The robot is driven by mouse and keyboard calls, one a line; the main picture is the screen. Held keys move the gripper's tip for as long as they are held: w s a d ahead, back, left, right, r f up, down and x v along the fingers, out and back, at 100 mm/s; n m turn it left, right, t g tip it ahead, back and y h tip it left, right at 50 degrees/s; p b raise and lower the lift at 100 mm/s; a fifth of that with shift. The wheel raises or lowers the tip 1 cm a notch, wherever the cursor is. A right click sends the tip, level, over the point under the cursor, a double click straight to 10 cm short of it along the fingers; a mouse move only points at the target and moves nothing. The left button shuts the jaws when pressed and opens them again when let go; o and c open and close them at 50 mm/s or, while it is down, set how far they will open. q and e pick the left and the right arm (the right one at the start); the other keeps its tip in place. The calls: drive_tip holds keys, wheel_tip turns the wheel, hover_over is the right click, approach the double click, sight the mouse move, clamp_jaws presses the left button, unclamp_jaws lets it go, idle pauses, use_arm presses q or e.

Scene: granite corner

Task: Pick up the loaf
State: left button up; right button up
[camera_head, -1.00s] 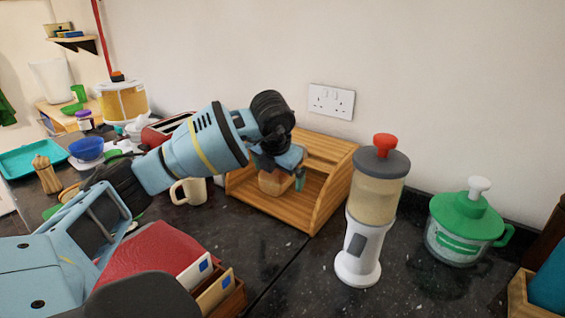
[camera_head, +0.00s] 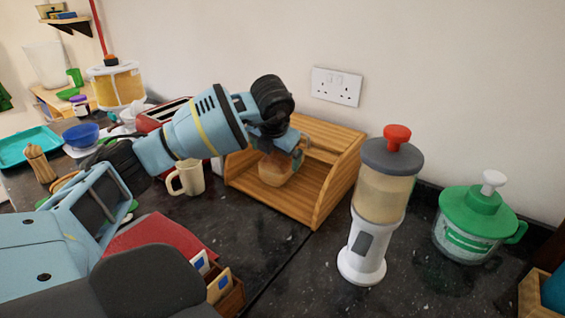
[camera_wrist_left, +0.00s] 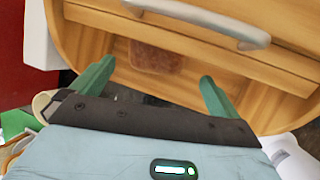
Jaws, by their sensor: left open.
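The loaf (camera_head: 275,170) is a small brown block inside the open wooden bread bin (camera_head: 324,198). My left gripper (camera_head: 285,156) is at the mouth of the bin, in front of the loaf, and hides its upper part in the head view. In the left wrist view the loaf (camera_wrist_left: 156,57) lies on the bin floor beyond and between the two green fingers of my left gripper (camera_wrist_left: 155,82). The fingers are wide apart with nothing between them. The bin's lid with its grey handle (camera_wrist_left: 200,20) shows near the top. My right gripper is not in view.
A cream mug (camera_head: 190,178) stands left of the bin. A dispenser with a red knob (camera_head: 381,200) stands close on the right, with a green-lidded jar (camera_head: 477,222) beyond. A wooden box with cards (camera_head: 228,297) is in front. Dark worktop (camera_head: 290,268) between is clear.

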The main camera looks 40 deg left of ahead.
sight(272, 162)
use_arm(q)
drive_tip(key=x, duration=0.4)
drive_tip(key=shift+s+a+f, duration=0.15)
drive_tip(key=shift+s+a, duration=0.1)
drive_tip(key=shift+a, duration=0.1)
drive_tip(key=shift+w+a+f, duration=0.1)
drive_tip(key=shift+w+f, duration=0.05)
drive_tip(key=shift+f, duration=0.2)
drive_tip(key=c, duration=0.9)
drive_tip(key=shift+c, duration=1)
drive_tip(key=shift+r, duration=0.15)
